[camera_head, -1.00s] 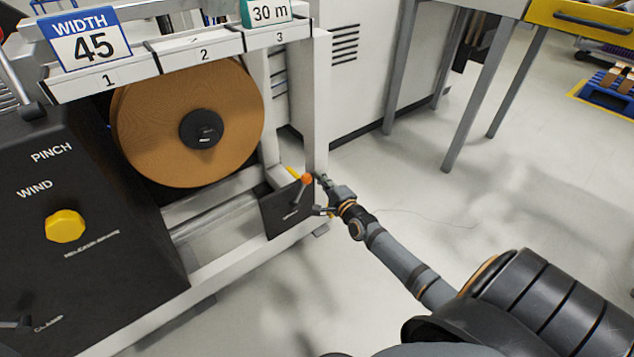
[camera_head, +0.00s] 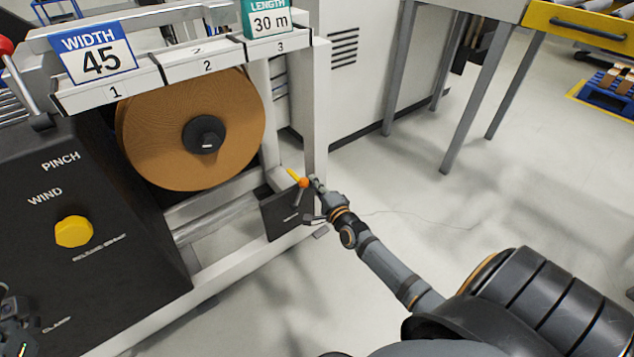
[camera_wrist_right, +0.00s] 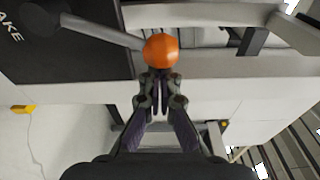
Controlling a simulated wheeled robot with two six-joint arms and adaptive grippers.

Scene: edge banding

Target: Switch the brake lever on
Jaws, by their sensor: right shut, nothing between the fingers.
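The brake lever has an orange ball knob (camera_head: 303,182) on a short grey arm, at a black panel (camera_head: 285,214) low on the machine's right end. In the right wrist view the knob (camera_wrist_right: 161,50) is just ahead of my fingertips, and the lever arm (camera_wrist_right: 100,30) runs left to a dark pivot beside the letters "AKE". My right gripper (camera_head: 316,184) is shut and empty, at the knob's right side. In the wrist view its closed fingers (camera_wrist_right: 160,88) meet just below the knob; I cannot tell whether they touch. Part of my left gripper (camera_head: 12,315) shows at the lower left edge, cut off.
A brown roll (camera_head: 195,130) hangs in the machine frame under the numbered rail. A black panel with a yellow knob (camera_head: 73,231) stands at left, and a red-topped lever (camera_head: 6,46) above. A white upright (camera_head: 316,100) is close to my right gripper.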

